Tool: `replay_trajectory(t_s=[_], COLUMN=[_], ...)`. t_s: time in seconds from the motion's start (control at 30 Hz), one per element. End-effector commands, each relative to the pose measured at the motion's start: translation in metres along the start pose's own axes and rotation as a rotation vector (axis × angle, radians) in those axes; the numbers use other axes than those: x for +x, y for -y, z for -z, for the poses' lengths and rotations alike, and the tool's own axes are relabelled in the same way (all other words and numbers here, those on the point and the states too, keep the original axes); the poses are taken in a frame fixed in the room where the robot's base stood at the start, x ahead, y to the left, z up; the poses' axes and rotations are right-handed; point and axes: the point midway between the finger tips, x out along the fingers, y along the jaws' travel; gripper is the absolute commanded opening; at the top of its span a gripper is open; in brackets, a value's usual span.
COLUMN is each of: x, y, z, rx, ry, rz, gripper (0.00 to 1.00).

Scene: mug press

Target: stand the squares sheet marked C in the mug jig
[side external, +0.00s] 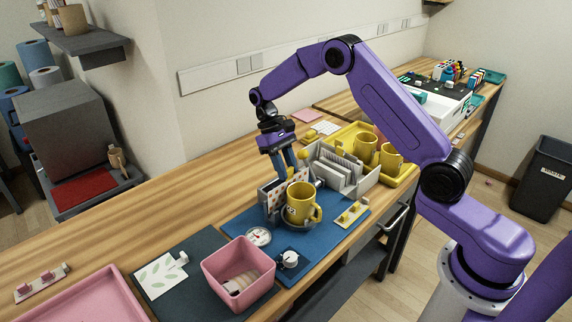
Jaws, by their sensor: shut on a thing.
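My gripper (287,175) points down just behind the yellow mug, shut on a pale sheet with small reddish-brown marks (276,188). The sheet stands roughly upright beside the mug, partly hidden by the mug and my fingers. I cannot read a letter on it. The yellow mug (304,204) stands upright in the mug jig (284,221) on a blue mat, handle to the right, with a small dark and white mark on its side. Whether the sheet touches the mug or rests in the jig cannot be told.
A grey rack of upright sheets (342,170) and a yellow tray with yellow mugs (398,181) stand behind right. A pink bin (238,275), a round dial (258,236), a small knob unit (290,260) and a leaf-patterned sheet (162,275) lie in front.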

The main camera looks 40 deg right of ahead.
Motion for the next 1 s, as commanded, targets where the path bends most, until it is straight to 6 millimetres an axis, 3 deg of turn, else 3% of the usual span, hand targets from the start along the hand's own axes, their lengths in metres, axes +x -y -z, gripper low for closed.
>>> replay_trajectory(t_s=[0.2, 0.23, 0.3, 0.5, 0.53, 0.6, 0.63, 1.0], x=[0.0000, 0.0000, -0.0001, -0.0002, -0.0002, -0.0002, -0.0002, -0.0002], y=[0.0001, 0.0001, 0.0001, 0.0000, 0.0001, 0.0001, 0.0001, 0.0001], z=[0.0000, 0.0000, 0.0000, 0.0000, 0.0000, 0.0000, 0.0000, 0.0000], rx=[0.000, 0.000, 0.000, 0.000, 0.000, 0.000, 0.000, 0.000], ry=[0.000, 0.000, 0.000, 0.000, 0.000, 0.000, 0.000, 0.000], rz=[0.000, 0.000, 0.000, 0.000, 0.000, 0.000, 0.000, 0.000], gripper=[0.14, 0.41, 0.61, 0.61, 0.67, 0.90, 0.95, 0.95])
